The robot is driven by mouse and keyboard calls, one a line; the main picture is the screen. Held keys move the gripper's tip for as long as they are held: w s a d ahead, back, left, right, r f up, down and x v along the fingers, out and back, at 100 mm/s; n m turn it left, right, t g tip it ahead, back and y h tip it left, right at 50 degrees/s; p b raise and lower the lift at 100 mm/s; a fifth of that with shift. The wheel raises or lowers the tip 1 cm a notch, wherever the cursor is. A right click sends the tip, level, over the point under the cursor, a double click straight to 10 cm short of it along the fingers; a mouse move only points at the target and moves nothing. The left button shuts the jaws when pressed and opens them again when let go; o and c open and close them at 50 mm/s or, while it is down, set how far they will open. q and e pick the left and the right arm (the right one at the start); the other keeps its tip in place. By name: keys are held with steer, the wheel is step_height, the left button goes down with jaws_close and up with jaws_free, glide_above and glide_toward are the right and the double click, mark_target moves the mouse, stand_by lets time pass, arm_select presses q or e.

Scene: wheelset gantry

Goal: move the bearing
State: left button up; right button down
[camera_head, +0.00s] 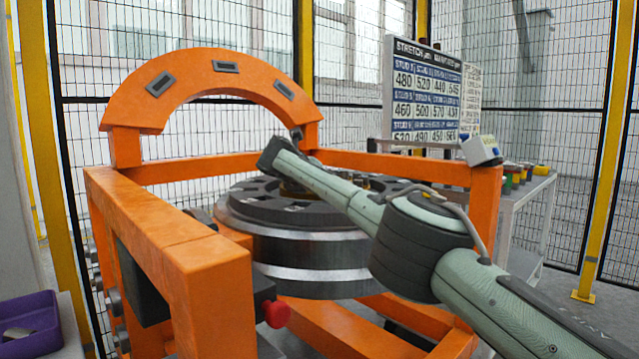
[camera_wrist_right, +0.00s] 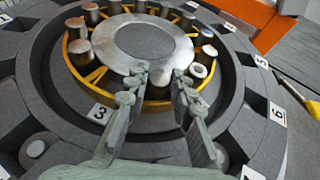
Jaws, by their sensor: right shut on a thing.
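The bearing (camera_wrist_right: 89,71) shows in the right wrist view as a yellow ring cage with several grey rollers around a flat round metal centre (camera_wrist_right: 145,40). It sits inside the dark wheel. My right gripper (camera_wrist_right: 160,80) has its two green-grey fingers at the near side of the bearing, shut on it around a roller there. The fingers hide part of the ring. In the head view my right arm reaches from the lower right over the wheel (camera_head: 320,248), and the arm hides most of the bearing. My left gripper is not in view.
An orange gantry frame (camera_head: 200,265) with an arch (camera_head: 225,70) surrounds the wheel. Number tags such as 3 (camera_wrist_right: 99,112) lie around the wheel's face. A purple bin (camera_head: 30,325) is at lower left. A number board (camera_head: 425,95) and a side table (camera_head: 525,190) stand at right.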

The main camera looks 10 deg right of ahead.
steer(key=c, duration=1.3)
jaws_free()
steer(key=shift+a, duration=0.1)
steer(key=v, duration=1.2)
